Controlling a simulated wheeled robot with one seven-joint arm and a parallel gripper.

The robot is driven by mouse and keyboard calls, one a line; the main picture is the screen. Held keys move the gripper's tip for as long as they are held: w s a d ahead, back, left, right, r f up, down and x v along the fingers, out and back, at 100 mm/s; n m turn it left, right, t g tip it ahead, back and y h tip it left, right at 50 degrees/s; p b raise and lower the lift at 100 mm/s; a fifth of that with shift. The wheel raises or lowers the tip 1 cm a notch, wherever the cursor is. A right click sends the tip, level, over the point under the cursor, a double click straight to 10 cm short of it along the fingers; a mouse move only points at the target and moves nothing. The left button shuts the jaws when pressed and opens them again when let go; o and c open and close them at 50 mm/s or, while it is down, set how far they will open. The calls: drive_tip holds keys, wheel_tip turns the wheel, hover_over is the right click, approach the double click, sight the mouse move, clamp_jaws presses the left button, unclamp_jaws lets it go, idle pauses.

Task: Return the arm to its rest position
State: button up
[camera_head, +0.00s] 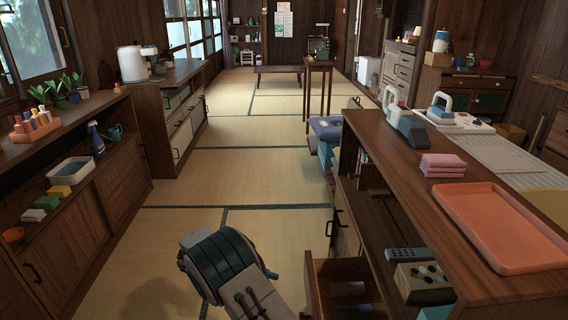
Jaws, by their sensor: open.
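My arm reaches up from the bottom edge, left of the right-hand cabinet, as a pale grey housing with dark ribbed bands. My gripper (226,264) is at its far end, over the tatami floor. Small dark parts of it show at either side of the housing, and the rest is hidden behind it. It is open, and I see nothing held in it. It is apart from the cabinets on both sides.
The right cabinet (395,170) bears an orange tray (500,225) and pink cloths (443,164). An open drawer (345,268) juts out close to my arm's right. A low cabinet (70,215) lines the left. The tatami aisle (240,180) ahead is clear.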

drive_tip(key=s+d+r+m+g+y+p, duration=0.1)
drive_tip(key=d+r+m+y+p, duration=0.2)
drive_tip(key=r, duration=0.5)
drive_tip(key=s+d+r+m+y+p, duration=0.1)
drive_tip(key=d+r+y+p, duration=0.15)
drive_tip(key=d+r, duration=0.35)
drive_tip(key=s+d+r+m+t+y+p, duration=0.2)
drive_tip(key=s+r+p, duration=0.4)
drive_tip(key=r, duration=0.3)
drive_tip(key=s+d+r+m+t+y+p, duration=0.2)
drive_tip(key=s+d+r+m+p, duration=0.3)
drive_tip(key=r, duration=0.5)
drive_tip(key=s+d+r+m+t+y+p, duration=0.2)
drive_tip(key=s+d+r+m+y+p, duration=0.2)
drive_tip(key=s+r+p, duration=0.3)
drive_tip(key=shift+s+r+m+y, duration=0.3)
drive_tip(key=shift+s+r+y, duration=0.1)
drive_tip(key=shift+r, duration=1.2)
